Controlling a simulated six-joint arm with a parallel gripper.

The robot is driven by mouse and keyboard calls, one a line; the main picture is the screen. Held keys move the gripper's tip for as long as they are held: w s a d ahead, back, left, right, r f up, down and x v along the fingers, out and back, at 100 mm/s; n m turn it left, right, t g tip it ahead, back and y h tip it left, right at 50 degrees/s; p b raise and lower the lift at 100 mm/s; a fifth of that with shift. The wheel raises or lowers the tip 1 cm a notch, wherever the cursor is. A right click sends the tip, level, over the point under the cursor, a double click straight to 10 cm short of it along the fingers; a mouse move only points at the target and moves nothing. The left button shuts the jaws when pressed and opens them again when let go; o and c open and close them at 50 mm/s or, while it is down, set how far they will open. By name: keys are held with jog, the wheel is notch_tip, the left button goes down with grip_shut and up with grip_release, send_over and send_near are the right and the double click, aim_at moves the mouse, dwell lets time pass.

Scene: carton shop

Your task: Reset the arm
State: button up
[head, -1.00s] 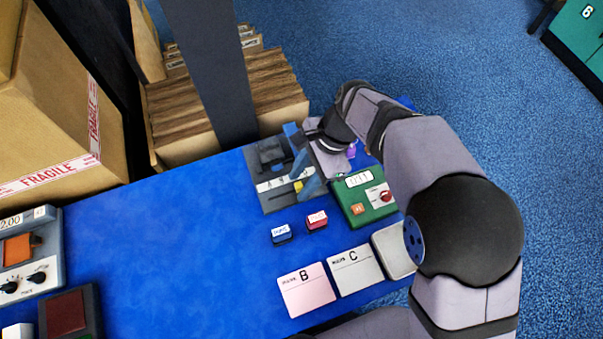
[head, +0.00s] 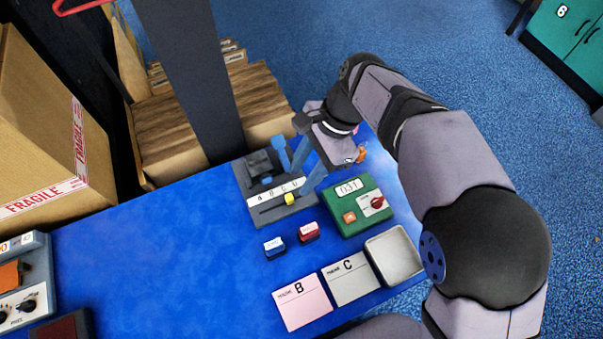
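My arm reaches in from the right in the head view, bent over the far right part of the blue table. My gripper (head: 299,174) is at the far right of the table, over the right side of a grey device (head: 260,217). Its blue fingers look apart, with nothing seen between them. Whether they touch the device is unclear. The device has a white numbered strip, a yellow piece (head: 290,199) and a blue upright part close to the fingers.
A green box (head: 356,217) with a red knob stands right of the device. Blue (head: 274,247) and red (head: 308,232) blocks, cards B (head: 302,304) and C (head: 351,284) and a pale tray (head: 394,256) lie nearer. A dark post (head: 190,80) rises behind. The table's left middle is clear.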

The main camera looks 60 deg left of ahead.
jog(key=shift+t+y, duration=0.3)
jog(key=w+d, duration=0.1)
jog(key=w, duration=0.1)
jog(key=w+d, duration=0.1)
jog(key=w, duration=0.1)
jog(key=w+d, duration=0.1)
jog(key=w, duration=0.2)
jog(key=shift+d+r, duration=0.1)
jog(key=shift+d, duration=0.1)
jog(key=shift+m+t, duration=0.3)
jog(key=shift+t, duration=0.2)
jog(key=w+d, duration=0.4)
jog(key=w, duration=0.1)
jog(key=w+d, duration=0.2)
jog(key=w, duration=0.1)
jog(key=shift+d, duration=0.35)
jog(key=w+d+f+t, duration=0.1)
jog(key=w+d, duration=0.3)
jog(key=d, duration=1)
jog(key=w+d+f+t, duration=0.15)
jog(key=w+d, duration=0.25)
jog(key=d, duration=1)
jog(key=s+d, duration=0.5)
jog(key=d, duration=0.5)
notch_tip(320, 180, up, 12)
jog(key=p, duration=1.2)
jog(key=shift+w+a+f+p, duration=0.15)
jog(key=shift+w+p, duration=0.05)
jog(key=shift+p, duration=0.2)
